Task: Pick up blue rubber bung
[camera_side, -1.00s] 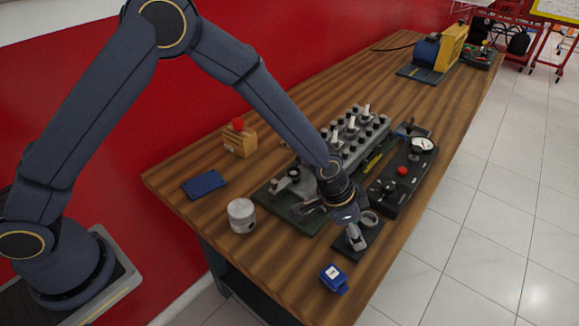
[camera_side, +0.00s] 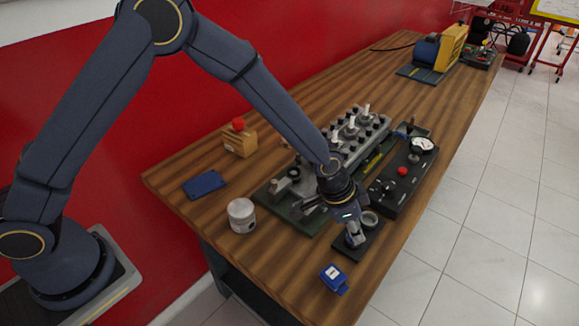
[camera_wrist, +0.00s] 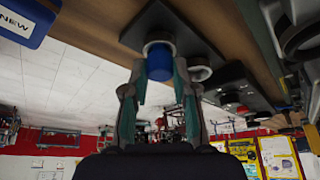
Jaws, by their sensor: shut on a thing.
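The blue rubber bung (camera_wrist: 159,64) shows in the wrist view between the two teal-padded fingers of my gripper (camera_wrist: 159,82). My gripper is shut on it. The bung's far end meets a pale round ring on the small black plate (camera_wrist: 133,38); I cannot tell if it is still seated in it or just clear. In the side view my gripper (camera_side: 354,238) is low over that black plate (camera_side: 372,245) near the table's front edge, and its fingers hide the bung.
A second ring (camera_side: 370,219) sits on the plate beside my gripper. A black control box with a red button (camera_side: 403,171) and the grey engine block (camera_side: 345,146) stand close behind.

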